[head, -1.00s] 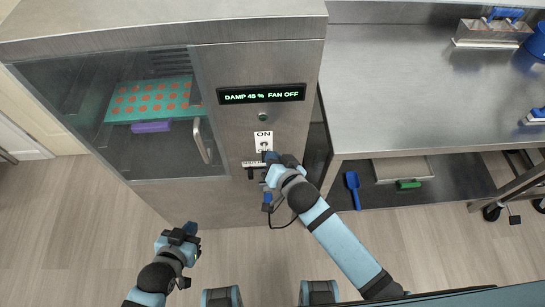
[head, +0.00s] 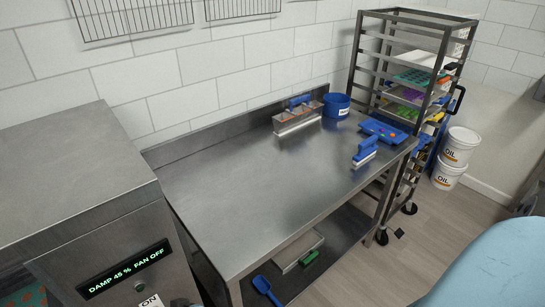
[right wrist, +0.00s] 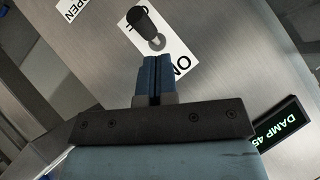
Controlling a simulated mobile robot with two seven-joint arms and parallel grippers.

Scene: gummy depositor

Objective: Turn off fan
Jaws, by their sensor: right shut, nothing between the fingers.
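The steel cabinet's display (head: 125,268) reads "DAMP 45 % FAN OFF" at the lower left of the head view. Part of it shows in the right wrist view (right wrist: 281,132). The dark fan switch lever (right wrist: 143,24) stands on a white label plate (right wrist: 166,48) in the right wrist view. The lever leans away from the "ON" end and partly covers the other word. My right gripper (right wrist: 155,62) is shut and empty, its fingertips just short of the lever, over the plate. Whether they touch it is unclear. My left gripper is out of view.
A steel table (head: 270,185) holds a blue-handled metal tool (head: 298,117), a blue tub (head: 336,105), a blue tray (head: 384,131) and a blue scraper (head: 365,152). A rack (head: 362,68) with trays and white oil buckets (head: 459,146) stand beyond it. The tabletop's middle is clear.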

